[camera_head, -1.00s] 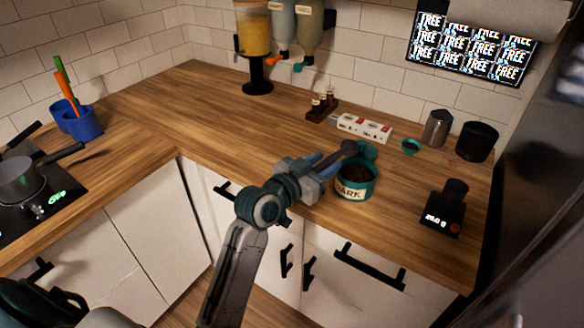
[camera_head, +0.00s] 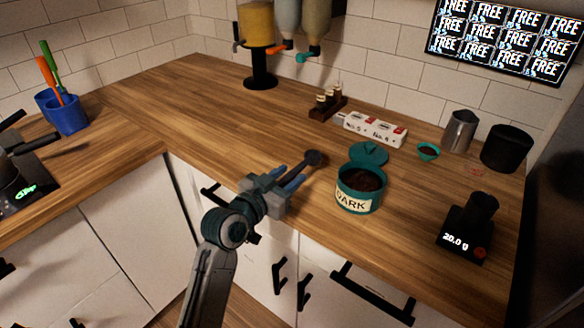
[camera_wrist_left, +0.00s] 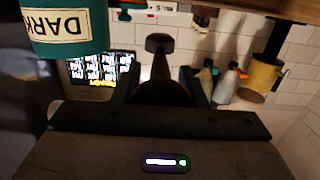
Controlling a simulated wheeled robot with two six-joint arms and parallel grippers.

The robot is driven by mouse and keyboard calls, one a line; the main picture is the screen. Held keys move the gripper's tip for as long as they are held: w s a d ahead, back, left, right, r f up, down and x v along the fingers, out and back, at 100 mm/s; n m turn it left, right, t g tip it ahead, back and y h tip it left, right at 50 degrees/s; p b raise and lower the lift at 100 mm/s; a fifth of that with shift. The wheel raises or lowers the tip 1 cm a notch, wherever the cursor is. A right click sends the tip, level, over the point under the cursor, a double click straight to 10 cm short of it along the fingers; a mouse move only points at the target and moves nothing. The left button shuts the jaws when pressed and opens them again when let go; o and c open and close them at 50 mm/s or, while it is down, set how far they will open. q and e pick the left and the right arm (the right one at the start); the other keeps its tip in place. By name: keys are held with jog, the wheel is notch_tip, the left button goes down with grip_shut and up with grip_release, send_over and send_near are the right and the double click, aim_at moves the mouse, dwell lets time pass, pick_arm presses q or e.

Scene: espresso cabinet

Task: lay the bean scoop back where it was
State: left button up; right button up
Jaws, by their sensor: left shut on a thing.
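The bean scoop (camera_head: 315,157) is dark, with a small round bowl at the end of its handle. My left gripper (camera_head: 293,178) is shut on its handle, near the counter's front edge. In the left wrist view the scoop (camera_wrist_left: 158,43) points away from the gripper (camera_wrist_left: 167,88), between the two fingers. The teal tin labelled DARK (camera_head: 358,200) stands open just right of the scoop, with dark contents; it also shows in the wrist view (camera_wrist_left: 70,45). The scoop is outside the tin. Whether it touches the counter I cannot tell. My right gripper is not in view.
The tin's lid (camera_head: 369,154) is behind it. A black scale (camera_head: 463,240) reading 20.0 g bears a dark cup (camera_head: 482,206). The counter (camera_head: 215,120) left of the scoop is clear.

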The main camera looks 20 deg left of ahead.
aim_at(292, 171)
pick_arm(q)
jog(key=w, duration=0.5)
jog(key=w+a+p, duration=0.1)
jog(key=w, duration=0.1)
jog(key=shift+w+f, duration=0.15)
jog(key=shift+f, duration=0.2)
notch_tip(292, 171, down, 3)
jog(key=shift+f, duration=0.25)
jog(key=shift+f, duration=0.2)
jog(key=o, duration=0.8)
jog(key=shift+o, duration=1)
jog(key=shift+r, duration=0.15)
